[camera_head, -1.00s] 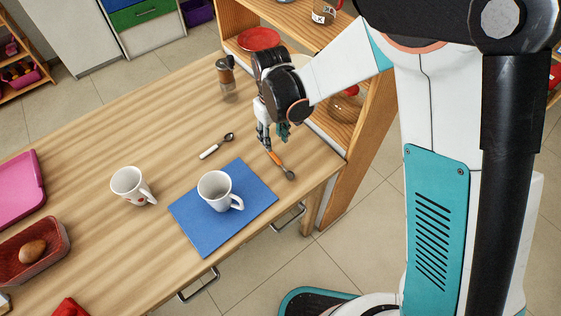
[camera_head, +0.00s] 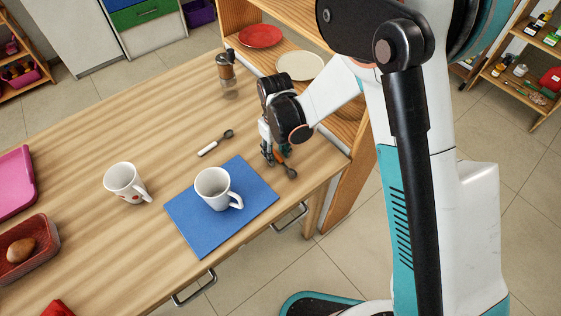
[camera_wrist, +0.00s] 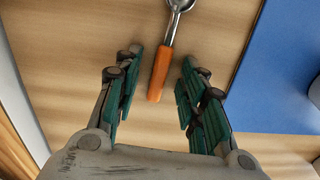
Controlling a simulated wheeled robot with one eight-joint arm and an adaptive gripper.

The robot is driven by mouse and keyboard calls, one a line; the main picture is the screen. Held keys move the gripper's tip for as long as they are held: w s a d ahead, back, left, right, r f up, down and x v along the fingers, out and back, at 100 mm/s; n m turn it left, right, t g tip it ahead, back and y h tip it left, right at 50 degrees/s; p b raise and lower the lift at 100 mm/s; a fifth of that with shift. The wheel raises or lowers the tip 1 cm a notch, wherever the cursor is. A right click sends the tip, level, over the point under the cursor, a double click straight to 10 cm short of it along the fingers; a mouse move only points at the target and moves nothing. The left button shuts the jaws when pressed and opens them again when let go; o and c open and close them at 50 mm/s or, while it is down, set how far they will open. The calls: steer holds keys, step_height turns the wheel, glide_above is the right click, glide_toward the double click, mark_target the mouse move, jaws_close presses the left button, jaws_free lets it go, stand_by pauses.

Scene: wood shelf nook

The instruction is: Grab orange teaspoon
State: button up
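The orange teaspoon (camera_wrist: 160,76) lies on the wooden table, with an orange handle and a grey metal bowl. In the wrist view its handle end lies between the fingertips of my gripper (camera_wrist: 155,75), and its bowl points away at the top edge. The fingers are open on both sides of the handle, with a gap on each side. In the head view my gripper (camera_head: 275,158) points down at the spoon and covers part of the handle; the spoon's bowl (camera_head: 291,173) shows just to the right.
A blue mat (camera_head: 182,220) with a white mug (camera_head: 212,190) lies close to the spoon. A white-handled spoon (camera_head: 209,148), another mug (camera_head: 124,182) and a pepper grinder (camera_head: 226,72) stand or lie on the table. A wooden shelf (camera_head: 348,135) rises behind my gripper.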

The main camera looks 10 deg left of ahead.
steer(key=shift+r, duration=0.1)
jaws_close()
steer(key=shift+r, duration=0.1)
